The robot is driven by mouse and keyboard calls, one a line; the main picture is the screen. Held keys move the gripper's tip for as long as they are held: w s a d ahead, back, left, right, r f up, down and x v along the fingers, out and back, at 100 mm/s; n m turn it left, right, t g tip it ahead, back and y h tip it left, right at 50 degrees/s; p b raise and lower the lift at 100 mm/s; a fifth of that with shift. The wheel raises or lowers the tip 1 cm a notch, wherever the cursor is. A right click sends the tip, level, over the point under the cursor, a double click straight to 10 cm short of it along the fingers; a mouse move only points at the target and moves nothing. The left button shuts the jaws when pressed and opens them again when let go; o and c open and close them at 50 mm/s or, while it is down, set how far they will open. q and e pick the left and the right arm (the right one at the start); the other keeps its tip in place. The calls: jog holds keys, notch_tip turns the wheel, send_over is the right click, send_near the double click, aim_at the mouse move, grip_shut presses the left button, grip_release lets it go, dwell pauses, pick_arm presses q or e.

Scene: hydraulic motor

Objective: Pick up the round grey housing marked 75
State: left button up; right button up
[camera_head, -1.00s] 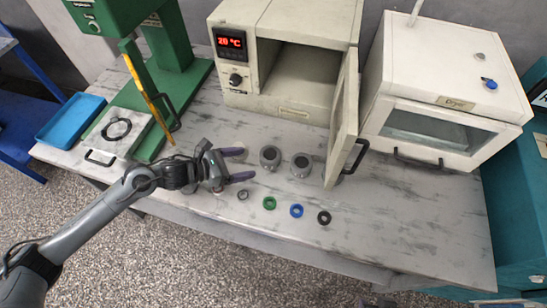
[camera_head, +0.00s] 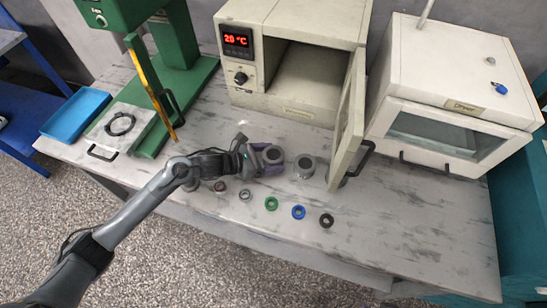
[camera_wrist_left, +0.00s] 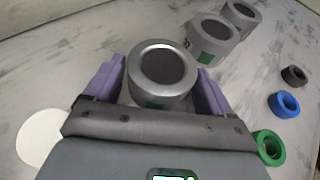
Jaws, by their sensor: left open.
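A round grey housing (camera_wrist_left: 162,70) with a dark top opening stands upright between the fingers of my left gripper (camera_wrist_left: 158,84) in the left wrist view. The fingers are open, one on either side; I cannot tell whether they touch it. A green label shows low on its side, but its number is not readable. In the head view my left gripper (camera_head: 268,158) is around this housing on the table. A second grey housing (camera_head: 304,166) stands to its right; it also shows in the left wrist view (camera_wrist_left: 212,42). A third housing (camera_wrist_left: 243,14) stands farther off. My right gripper is not visible.
The oven's open door (camera_head: 347,125) stands close right of the housings. Green (camera_head: 271,203), blue (camera_head: 298,212) and black (camera_head: 326,220) rings lie along the front. A pale disc (camera_wrist_left: 40,136) lies left of the gripper. The marble table (camera_head: 420,225) is clear at front right.

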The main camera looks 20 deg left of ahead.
pick_arm(q)
jog(key=shift+c, duration=0.5)
jog(key=c, duration=0.7)
jog(key=shift+r, duration=0.1)
jog(key=shift+c, duration=1.1)
jog(key=shift+r, duration=0.15)
